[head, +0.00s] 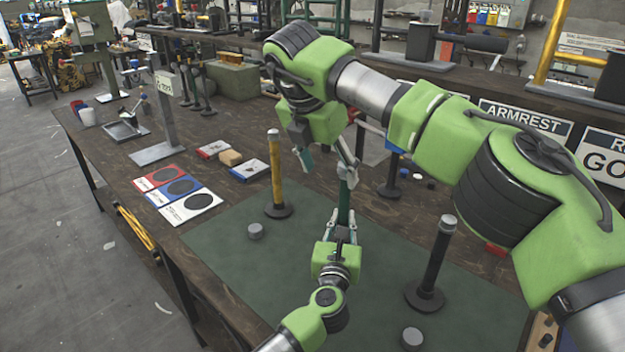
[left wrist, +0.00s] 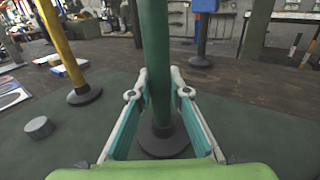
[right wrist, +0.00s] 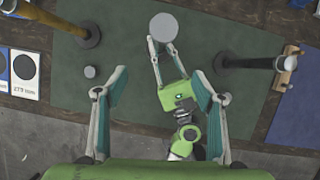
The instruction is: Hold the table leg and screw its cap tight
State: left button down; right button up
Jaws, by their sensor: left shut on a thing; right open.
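The green table leg (left wrist: 156,45) stands upright on a dark round base on the green mat. My left gripper (head: 341,230) is shut around its shaft; the fingers show on both sides of it in the left wrist view (left wrist: 158,88). A grey round cap (right wrist: 163,27) is at the leg's top, seen from above in the right wrist view; it also shows in the head view (head: 347,172). How tightly it sits cannot be told. My right gripper (head: 328,161) is open near the leg's top, pointing down, with nothing between its fingers; the cap lies beyond its fingertips in the right wrist view.
A yellow leg (head: 276,178) and a black leg (head: 435,260) stand on the mat (head: 225,238) on either side. Loose grey caps lie near them, one by the yellow leg (head: 255,231) and one in front (head: 411,338). Coloured cards (head: 190,205) lie left.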

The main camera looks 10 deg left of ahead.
jog(key=shift+s+a, duration=0.45)
jog(key=shift+s, duration=0.3)
jog(key=shift+s+a, duration=0.4)
jog(key=shift+s, duration=0.4)
jog(key=shift+s+a, duration=0.45)
jog(key=shift+s, duration=0.3)
pick_arm(q)
jog(key=c, duration=1.8)
grip_release()
jog(key=s, duration=1.2)
jog(key=shift+a, duration=0.4)
